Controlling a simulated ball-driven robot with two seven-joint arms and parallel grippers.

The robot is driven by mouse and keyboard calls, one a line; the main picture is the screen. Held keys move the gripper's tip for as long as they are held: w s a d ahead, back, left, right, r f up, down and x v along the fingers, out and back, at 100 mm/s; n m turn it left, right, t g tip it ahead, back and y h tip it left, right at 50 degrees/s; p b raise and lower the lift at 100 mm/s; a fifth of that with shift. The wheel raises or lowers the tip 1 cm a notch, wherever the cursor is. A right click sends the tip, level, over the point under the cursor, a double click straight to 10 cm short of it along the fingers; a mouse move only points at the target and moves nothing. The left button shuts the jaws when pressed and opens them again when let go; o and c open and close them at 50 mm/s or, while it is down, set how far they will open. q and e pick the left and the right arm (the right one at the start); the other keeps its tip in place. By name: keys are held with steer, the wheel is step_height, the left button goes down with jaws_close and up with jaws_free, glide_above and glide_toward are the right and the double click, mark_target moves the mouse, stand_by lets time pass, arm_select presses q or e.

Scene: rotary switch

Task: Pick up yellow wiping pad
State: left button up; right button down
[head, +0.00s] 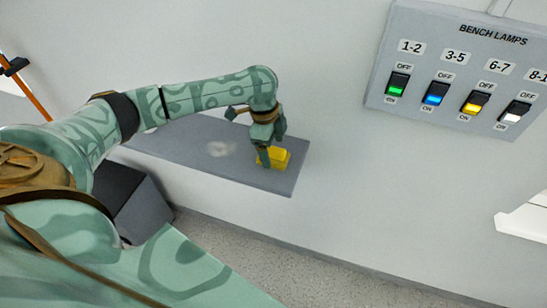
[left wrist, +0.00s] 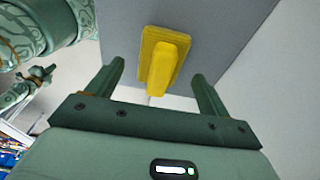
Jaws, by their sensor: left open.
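The yellow wiping pad (head: 279,157) lies on a grey wall shelf (head: 285,183), near its right end. In the left wrist view the pad (left wrist: 163,57) shows a flat base with a raised grip on it. My left gripper (head: 264,150) is right at the pad and hides part of it in the head view. In the left wrist view the left gripper (left wrist: 160,82) is open, with its fingers apart on either side of the pad's raised grip. No hold on the pad shows.
A whitish smudge (head: 221,149) is on the shelf left of the pad. A bench lamps panel (head: 455,95) with several coloured switches is on the wall at right. A dark grey bin-like box (head: 140,200) stands below the shelf.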

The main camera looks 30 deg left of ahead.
arm_select(q)
step_height(320, 180, down, 3)
steer(key=shift+w+d+r, duration=0.1)
steer(key=shift+d+r, duration=0.05)
steer(key=shift+r, duration=0.15)
steer(key=c, duration=1.1)
steer(key=shift+r, duration=0.1)
step_height(320, 180, up, 3)
steer(key=shift+f+p, duration=0.1)
steer(key=shift+p, duration=0.35)
steer(key=s+a+r+p, duration=0.1)
steer(key=s+a+r, duration=0.1)
steer(key=s+r, duration=0.1)
steer(key=s+a+r+p, duration=0.1)
steer(key=s+a+r, duration=0.1)
steer(key=s, duration=0.3)
steer(key=s+a+r+p, duration=0.1)
steer(key=s+r, duration=0.4)
steer(key=shift+a, duration=0.4)
